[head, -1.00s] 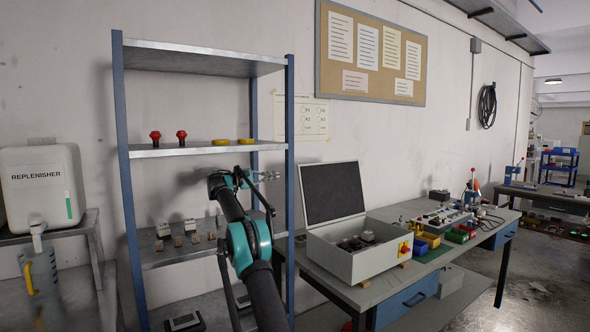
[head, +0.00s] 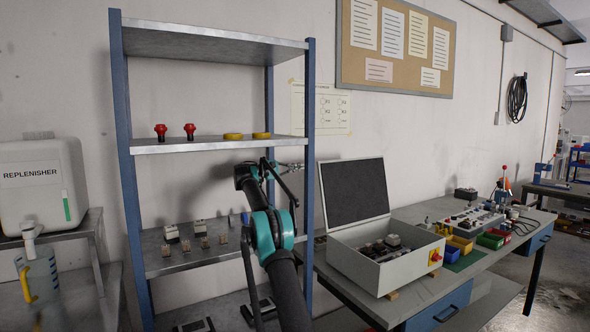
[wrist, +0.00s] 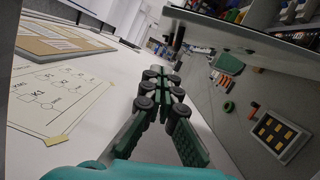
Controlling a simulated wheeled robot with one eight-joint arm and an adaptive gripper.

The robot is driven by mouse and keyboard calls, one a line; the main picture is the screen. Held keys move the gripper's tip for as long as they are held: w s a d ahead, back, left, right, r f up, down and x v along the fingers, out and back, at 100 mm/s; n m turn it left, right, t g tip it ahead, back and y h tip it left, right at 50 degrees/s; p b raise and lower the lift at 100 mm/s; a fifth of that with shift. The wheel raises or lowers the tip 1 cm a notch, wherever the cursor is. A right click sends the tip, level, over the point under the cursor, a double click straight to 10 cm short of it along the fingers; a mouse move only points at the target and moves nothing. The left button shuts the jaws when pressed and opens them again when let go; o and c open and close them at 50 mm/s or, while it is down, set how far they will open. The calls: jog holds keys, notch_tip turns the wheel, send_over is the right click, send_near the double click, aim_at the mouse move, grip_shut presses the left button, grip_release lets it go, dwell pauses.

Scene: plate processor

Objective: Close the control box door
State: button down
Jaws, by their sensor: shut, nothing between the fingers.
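The control box (head: 397,274) is a light grey case on the workbench, with dark parts inside and a red and yellow switch on its right end. Its door (head: 353,191), dark on the inner face, stands open and upright along the box's back edge. My gripper (head: 294,166) is shut and empty. In the head view it is left of the door, beside the shelf's right post and apart from the door. In the wrist view my gripper's fingers (wrist: 160,78) meet ahead, with the wall to their left. Whether the door shows in the wrist view, I cannot tell.
A metal shelf (head: 220,145) with blue posts stands left of the bench, close to my arm. Coloured bins (head: 459,246) and a panel device lie right of the box. A paper sheet (head: 325,108) hangs on the wall; a replenisher tank (head: 42,180) stands far left.

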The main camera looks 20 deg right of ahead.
jog(key=s+d+r, duration=0.1)
jog(key=s+d, duration=0.3)
jog(key=d, duration=0.2)
jog(key=shift+s+d+r, duration=0.15)
jog(key=shift+s, duration=0.1)
dwell(0.5)
jog(key=s+d+r+m, duration=0.1)
jog(key=s+m, duration=0.2)
jog(key=s, duration=0.4)
jog(key=shift+r+y, duration=0.3)
jog(key=shift+s+d, duration=0.1)
